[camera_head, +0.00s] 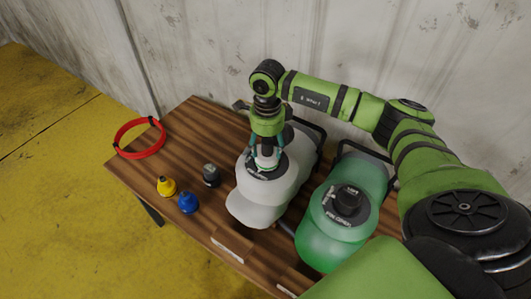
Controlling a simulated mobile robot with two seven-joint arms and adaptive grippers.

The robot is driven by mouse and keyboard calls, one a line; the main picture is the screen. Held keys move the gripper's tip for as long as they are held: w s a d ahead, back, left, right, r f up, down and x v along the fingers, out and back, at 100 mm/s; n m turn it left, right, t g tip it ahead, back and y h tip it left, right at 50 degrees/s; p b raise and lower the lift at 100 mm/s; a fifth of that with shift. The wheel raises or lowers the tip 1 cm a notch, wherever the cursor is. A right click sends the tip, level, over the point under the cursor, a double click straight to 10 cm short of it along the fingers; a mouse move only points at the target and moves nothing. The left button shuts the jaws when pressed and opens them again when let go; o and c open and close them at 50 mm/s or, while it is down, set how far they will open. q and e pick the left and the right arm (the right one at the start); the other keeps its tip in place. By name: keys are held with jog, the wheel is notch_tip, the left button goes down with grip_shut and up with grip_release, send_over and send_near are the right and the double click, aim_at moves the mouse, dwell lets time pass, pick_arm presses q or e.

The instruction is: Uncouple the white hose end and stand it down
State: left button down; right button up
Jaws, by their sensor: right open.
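The white hose end (265,162) stands upright at the valve on top of the white inflatable boat (257,208). My right gripper (266,147) comes down from above over the hose end, its fingers on either side of it. The gripper is open, and I cannot tell whether the fingers touch the hose end. The join between hose end and valve is partly hidden by the fingers. My left gripper is not in view.
A green boat (322,243) with a black cap (348,198) lies to the right on the wooden table (195,125). A yellow piece (166,186), a blue piece (188,203) and a dark piece (211,175) stand left. A red ring (140,138) lies at the table's left edge.

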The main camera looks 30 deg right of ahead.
grip_shut()
jog(key=shift+f+n+b, duration=0.2)
jog(key=shift+n+b, duration=0.5)
jog(key=shift+n, duration=0.1)
jog(key=shift+r+n+b, duration=0.1)
jog(key=shift+n+b, duration=0.3)
jog(key=shift+n, duration=0.6)
jog(key=shift+r, duration=0.1)
